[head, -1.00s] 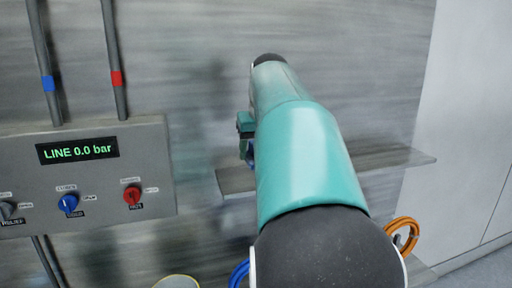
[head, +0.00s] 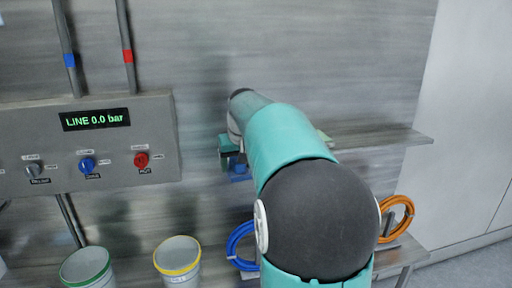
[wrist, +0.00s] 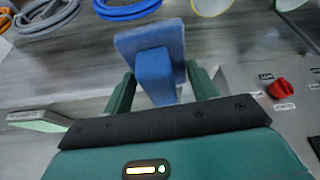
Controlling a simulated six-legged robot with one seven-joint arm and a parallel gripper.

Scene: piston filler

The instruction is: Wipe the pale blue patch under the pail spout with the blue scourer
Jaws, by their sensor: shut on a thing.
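The blue scourer (wrist: 152,42) is a flat blue pad with a blocky blue grip. My gripper (wrist: 160,82) is shut on that grip, with a dark green finger on each side in the wrist view. In the head view my gripper (head: 230,150) is left of my forearm, in front of the grey wall, with a bit of the scourer (head: 239,172) below it. My arm hides part of it. I cannot make out the pale blue patch or a pail spout in either view.
A grey panel (head: 60,150) with knobs and a "LINE 0.0 bar" display is at left. A green-rimmed pail (head: 85,266) and a yellow-rimmed pail (head: 178,256) stand below. A shelf (head: 380,138) carries a pale green item (wrist: 38,121). Blue hose (head: 236,246) and orange hose (head: 400,212) coils flank my arm.

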